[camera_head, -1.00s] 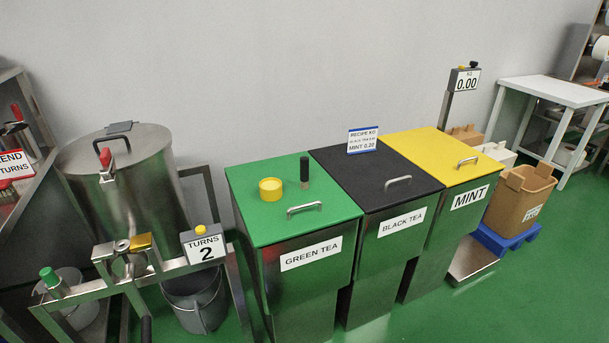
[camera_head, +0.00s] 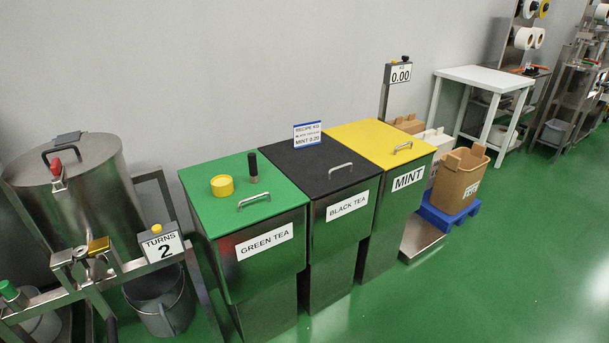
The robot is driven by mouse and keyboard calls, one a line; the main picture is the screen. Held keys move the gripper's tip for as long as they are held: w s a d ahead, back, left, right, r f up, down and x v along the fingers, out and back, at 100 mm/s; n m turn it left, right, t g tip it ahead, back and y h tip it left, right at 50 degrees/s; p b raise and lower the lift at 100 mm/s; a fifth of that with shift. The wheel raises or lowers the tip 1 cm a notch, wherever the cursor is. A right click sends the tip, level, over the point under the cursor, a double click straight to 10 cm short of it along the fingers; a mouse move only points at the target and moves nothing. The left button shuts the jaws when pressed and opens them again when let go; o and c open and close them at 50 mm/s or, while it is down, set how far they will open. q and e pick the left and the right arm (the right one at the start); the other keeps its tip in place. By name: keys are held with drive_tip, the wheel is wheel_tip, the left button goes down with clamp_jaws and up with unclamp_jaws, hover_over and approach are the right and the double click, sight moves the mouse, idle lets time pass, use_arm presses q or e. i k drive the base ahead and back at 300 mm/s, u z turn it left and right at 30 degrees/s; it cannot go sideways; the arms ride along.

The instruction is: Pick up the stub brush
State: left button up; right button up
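A short black upright cylinder (camera_head: 252,167) stands on the green lid of the GREEN TEA bin (camera_head: 240,205). It may be the handle of the stub brush, but no bristles can be made out. A round yellow tub or cap (camera_head: 222,185) sits to its left on the same lid. Nothing else in view is clearly a brush. Neither of my grippers shows in the head view.
The BLACK TEA bin (camera_head: 330,205) and MINT bin (camera_head: 405,170) stand to the right. A steel drum (camera_head: 85,195) and TURNS counter (camera_head: 162,247) are at left. A cardboard box (camera_head: 462,178) stands on a blue pallet (camera_head: 450,218). Green floor is clear at front right.

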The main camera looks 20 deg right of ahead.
sight(251, 155)
drive_tip(key=z, duration=1.85)
drive_tip(key=i, duration=0.15)
drive_tip(key=u, duration=1.4)
drive_tip(key=i, duration=1.15)
drive_tip(key=u, duration=1.35)
drive_tip(key=i, duration=0.2)
